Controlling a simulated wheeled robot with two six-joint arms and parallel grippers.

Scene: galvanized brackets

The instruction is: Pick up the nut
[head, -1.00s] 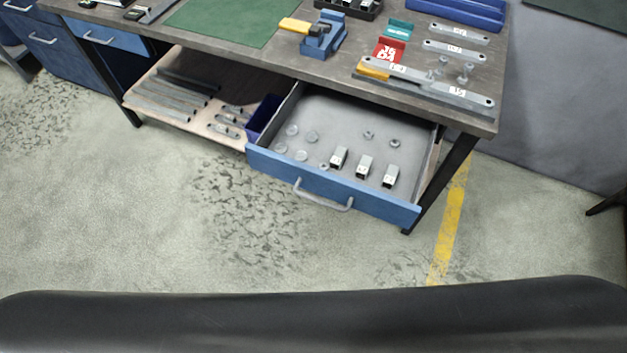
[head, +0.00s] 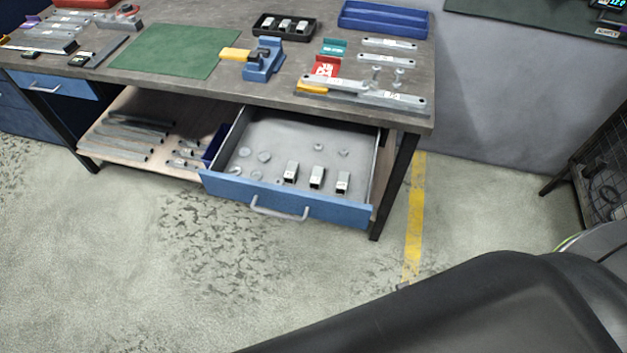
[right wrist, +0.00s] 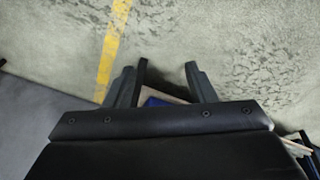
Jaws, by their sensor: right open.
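An open blue-fronted drawer (head: 237,188) under the workbench holds small round metal parts. Two small nut-like pieces, one (head: 317,147) and another (head: 344,152), lie toward the drawer's back right. Several flat round pieces, such as one (head: 264,156), lie on its left side. They are too small to tell for certain which are nuts. My right gripper (right wrist: 163,86) shows in the right wrist view, its two fingers wide apart with nothing held between them. It is away from the drawer's contents, with floor beyond it. My left gripper is in neither view.
Three square metal tubes (head: 316,178) stand along the drawer's front. The bench top (head: 225,96) carries a green mat (head: 175,50), a blue vise-like tool (head: 263,62) and flat brackets (head: 385,97). The floor (head: 130,270) before the bench is clear. A wire-mesh rack (head: 603,170) stands at right.

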